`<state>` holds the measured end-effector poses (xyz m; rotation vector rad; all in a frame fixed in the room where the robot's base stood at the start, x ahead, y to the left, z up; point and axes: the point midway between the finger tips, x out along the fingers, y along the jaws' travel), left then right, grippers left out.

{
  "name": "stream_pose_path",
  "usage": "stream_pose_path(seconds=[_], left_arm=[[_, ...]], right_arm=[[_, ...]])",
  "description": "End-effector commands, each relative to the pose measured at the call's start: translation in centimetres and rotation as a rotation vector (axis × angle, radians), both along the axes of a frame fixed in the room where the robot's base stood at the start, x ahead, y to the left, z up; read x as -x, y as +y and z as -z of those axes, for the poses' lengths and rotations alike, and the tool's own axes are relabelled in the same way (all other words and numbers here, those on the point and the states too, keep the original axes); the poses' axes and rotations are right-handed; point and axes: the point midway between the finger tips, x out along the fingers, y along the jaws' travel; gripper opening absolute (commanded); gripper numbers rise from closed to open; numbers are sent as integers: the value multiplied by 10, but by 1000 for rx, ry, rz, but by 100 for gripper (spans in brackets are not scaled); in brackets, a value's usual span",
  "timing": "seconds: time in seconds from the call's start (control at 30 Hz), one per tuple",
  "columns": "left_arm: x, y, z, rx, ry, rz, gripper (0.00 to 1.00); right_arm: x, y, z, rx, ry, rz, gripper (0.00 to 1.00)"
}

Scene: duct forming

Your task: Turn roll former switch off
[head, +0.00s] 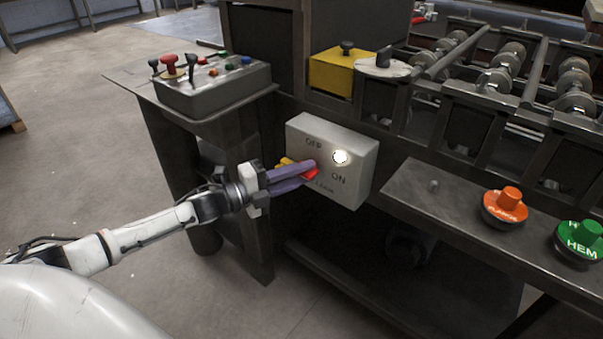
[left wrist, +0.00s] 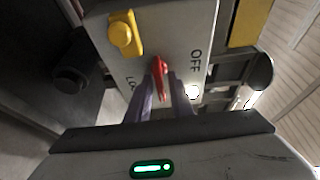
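The roll former switch box (head: 351,184) is a light grey box on the machine's front, marked OFF, ON and LOCK, with a lit white lamp (head: 340,157). Its red switch handle (head: 311,173) is partly hidden behind my gripper; it shows better in the left wrist view (left wrist: 159,78). A yellow part (left wrist: 124,34) is on the box beside it. My left gripper (head: 312,175) is at the switch, its purple fingers on either side of the red handle. I cannot tell whether they touch it. My right gripper is not in view.
A grey control box (head: 213,88) with levers and buttons stands on a side table at upper left. An orange button (head: 505,206) and a green HEM button (head: 580,240) are on the ledge at right. Rollers (head: 507,66) fill the upper right. The floor at left is open.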

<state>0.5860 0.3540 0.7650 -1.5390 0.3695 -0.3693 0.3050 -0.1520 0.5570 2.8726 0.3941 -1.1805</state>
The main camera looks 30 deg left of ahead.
Motion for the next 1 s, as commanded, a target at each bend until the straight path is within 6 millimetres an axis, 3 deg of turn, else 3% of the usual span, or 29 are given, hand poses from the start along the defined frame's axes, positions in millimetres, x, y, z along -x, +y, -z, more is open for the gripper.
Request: stream_pose_path(seconds=[0.47,1.0], left_arm=[[0,0,2,102,8,-1,0],[0,0,2,578,46,-2,0]], right_arm=[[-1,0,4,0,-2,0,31],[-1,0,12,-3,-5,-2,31]])
